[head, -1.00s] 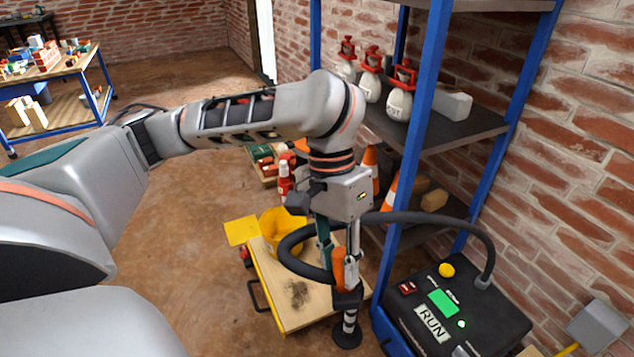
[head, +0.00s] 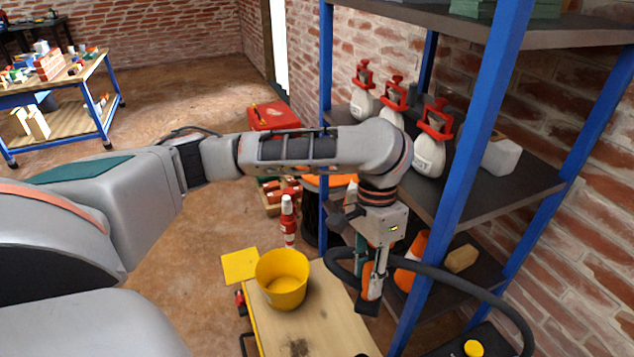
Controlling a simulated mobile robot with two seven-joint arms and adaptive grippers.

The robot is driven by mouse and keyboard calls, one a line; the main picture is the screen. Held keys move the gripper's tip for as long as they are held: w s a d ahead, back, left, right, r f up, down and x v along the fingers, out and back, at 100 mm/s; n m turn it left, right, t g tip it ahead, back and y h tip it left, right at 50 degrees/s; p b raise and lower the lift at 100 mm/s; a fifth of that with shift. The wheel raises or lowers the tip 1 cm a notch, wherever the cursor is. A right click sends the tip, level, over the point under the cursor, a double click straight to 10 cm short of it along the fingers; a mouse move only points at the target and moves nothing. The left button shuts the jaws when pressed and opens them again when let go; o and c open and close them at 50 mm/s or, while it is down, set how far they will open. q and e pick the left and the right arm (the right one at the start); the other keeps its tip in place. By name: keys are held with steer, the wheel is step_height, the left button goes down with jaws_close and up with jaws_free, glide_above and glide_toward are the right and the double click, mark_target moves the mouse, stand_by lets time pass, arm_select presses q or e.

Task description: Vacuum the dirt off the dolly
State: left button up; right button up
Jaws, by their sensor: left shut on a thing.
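The dolly (head: 330,320) is a flat wooden platform at the bottom centre of the head view, cut off by the lower edge. A dark dirt patch (head: 298,347) lies on it near that edge. A yellow bucket (head: 282,279) stands on its far left part. My left gripper (head: 371,272) is shut on the orange-gripped vacuum wand (head: 368,283), at the dolly's right side by the shelf post. The wand is to the right of the dirt and apart from it; its lower end is hard to make out. My right gripper is not in view.
A black hose (head: 450,274) runs from the wand past the blue shelf post (head: 455,190) to the lower right. A yellow knob (head: 474,348) shows on the black machine there. White-and-red bottles (head: 430,145) stand on the shelf. A red-and-white bottle (head: 288,222) stands behind the dolly.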

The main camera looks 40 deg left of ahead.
arm_select(q)
steer(key=w+a+f+m+y, duration=0.15)
steer(key=f+m, duration=0.25)
steer(key=f, duration=0.5)
steer(key=w+a+f+m, duration=0.2)
steer(key=w+f+m, duration=0.15)
steer(key=f, duration=0.65)
steer(key=s+a+f+m, duration=0.2)
steer(key=s+f+m, duration=0.1)
steer(key=f, duration=0.5)
steer(key=s+a+f+m+t+b, duration=0.1)
steer(key=s+f+m, duration=0.2)
steer(key=f, duration=0.5)
steer(key=s+a+f+m+t+b, duration=0.1)
steer(key=s+a+f+m, duration=0.1)
steer(key=f+m, duration=0.3)
steer(key=shift+s+a+f, duration=0.3)
steer(key=shift+s+f, duration=0.35)
steer(key=shift+f, duration=1.15)
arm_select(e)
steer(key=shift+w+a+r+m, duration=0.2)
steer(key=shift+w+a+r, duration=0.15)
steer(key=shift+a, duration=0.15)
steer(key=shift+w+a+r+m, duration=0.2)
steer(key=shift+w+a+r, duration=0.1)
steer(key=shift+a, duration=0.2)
